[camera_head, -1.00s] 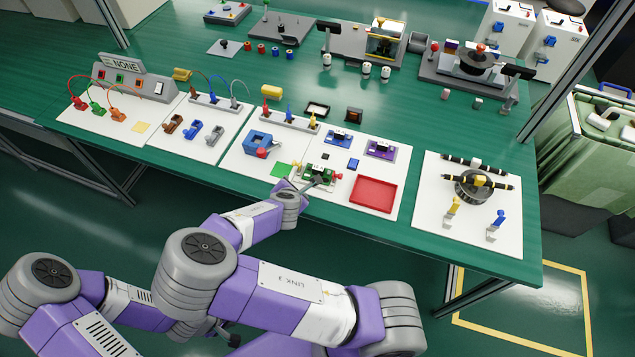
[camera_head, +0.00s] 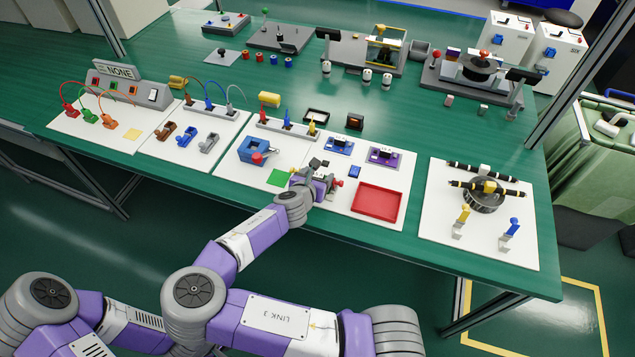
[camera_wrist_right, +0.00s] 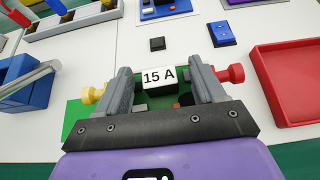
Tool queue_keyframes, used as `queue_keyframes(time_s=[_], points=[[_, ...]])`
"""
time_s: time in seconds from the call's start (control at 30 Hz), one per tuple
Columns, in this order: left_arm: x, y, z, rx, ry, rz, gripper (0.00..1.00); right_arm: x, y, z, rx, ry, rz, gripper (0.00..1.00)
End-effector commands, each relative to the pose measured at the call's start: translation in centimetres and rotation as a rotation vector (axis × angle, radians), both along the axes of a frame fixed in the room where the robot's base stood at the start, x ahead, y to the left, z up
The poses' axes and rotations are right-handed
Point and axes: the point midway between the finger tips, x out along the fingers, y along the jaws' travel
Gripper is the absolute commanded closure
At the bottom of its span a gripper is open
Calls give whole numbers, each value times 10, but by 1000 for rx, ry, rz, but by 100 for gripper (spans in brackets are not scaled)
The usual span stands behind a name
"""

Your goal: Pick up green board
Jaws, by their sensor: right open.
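The green board (camera_wrist_right: 150,103) lies on the white mat. It carries a white block marked "15 A" (camera_wrist_right: 158,77), a yellow knob (camera_wrist_right: 93,94) at left and a red knob (camera_wrist_right: 231,73) at right. My right gripper (camera_wrist_right: 160,85) is open, with its two grey fingers at either side of the block, inside the knobs. I cannot tell whether the fingers touch it. In the head view my right gripper (camera_head: 318,184) is low over the mat and hides most of the board. My left gripper is not in view.
A red tray (camera_head: 377,201) lies to the right, and a flat green square (camera_head: 279,177) to the left. A blue clamp-like device (camera_head: 255,150) is behind left. Blue (camera_head: 339,146) and purple (camera_head: 384,157) modules stand behind. Beyond the tray is a separate white mat (camera_head: 447,222).

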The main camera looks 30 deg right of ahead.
Motion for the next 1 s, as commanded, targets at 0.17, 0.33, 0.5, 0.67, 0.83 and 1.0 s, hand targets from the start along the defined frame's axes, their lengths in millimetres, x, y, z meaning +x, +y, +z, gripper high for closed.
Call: queue_keyframes(time_s=[0.17,0.33,0.5,0.67,0.83,1.0], points=[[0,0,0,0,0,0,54,2,-2,-1,0,0,1,31],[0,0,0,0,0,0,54,2,-1,-1,0,0,1,45],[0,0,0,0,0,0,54,2,-1,-1,1,-1,0,71],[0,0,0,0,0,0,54,2,-1,-1,1,-1,0,90],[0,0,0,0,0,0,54,2,-1,0,1,-1,0,90],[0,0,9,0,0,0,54,2,-1,18,3,-4,1,90]])
